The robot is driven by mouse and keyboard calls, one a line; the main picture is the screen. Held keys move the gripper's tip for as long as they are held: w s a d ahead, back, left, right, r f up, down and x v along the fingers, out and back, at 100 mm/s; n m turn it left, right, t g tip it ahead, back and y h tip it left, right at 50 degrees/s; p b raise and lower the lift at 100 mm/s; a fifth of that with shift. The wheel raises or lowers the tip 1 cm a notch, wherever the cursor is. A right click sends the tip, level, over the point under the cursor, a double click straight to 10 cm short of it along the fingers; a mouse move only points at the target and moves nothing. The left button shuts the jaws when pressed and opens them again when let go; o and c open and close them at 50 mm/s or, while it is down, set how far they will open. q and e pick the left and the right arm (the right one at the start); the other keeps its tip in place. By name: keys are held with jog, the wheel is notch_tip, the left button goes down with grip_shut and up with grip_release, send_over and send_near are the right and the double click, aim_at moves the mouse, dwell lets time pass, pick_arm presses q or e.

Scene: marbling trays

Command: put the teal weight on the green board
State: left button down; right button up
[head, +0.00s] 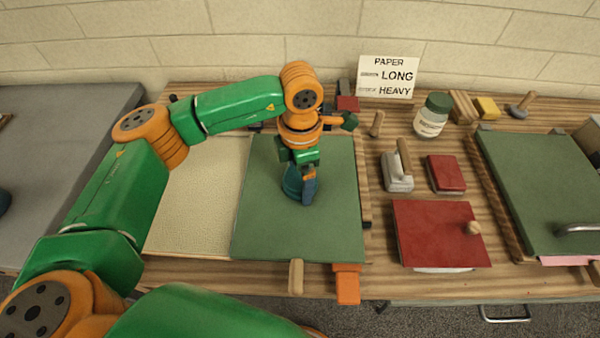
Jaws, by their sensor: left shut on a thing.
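The green board (260,235) lies flat near the middle of the table, partly over a cream textured sheet. The teal weight (291,184) is over the middle of this board, upright. My left gripper (307,188) points down and is shut on the teal weight, hiding part of it. The weight's base looks very close to the board; I cannot tell whether it touches. A second green board (540,180) with a metal handle lies at the right. My right gripper is not in view.
The cream sheet (195,210) lies left of the board. Right of it are a red board (430,225), a red block (445,173), a wooden-handled tool (398,180) and a white jar (432,118). A sign (388,77) stands at the back. An orange piece (347,288) is at the front edge.

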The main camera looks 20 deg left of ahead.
aim_at(300, 177)
pick_arm(q)
grip_release()
jog(key=shift+r, duration=0.25)
notch_tip(300, 177, up, 7)
jog(key=shift+d+r+b, duration=0.1)
jog(key=shift+r+b, duration=0.05)
jog(key=shift+b, duration=0.85)
notch_tip(300, 177, up, 4)
jog(key=shift+r, duration=0.2)
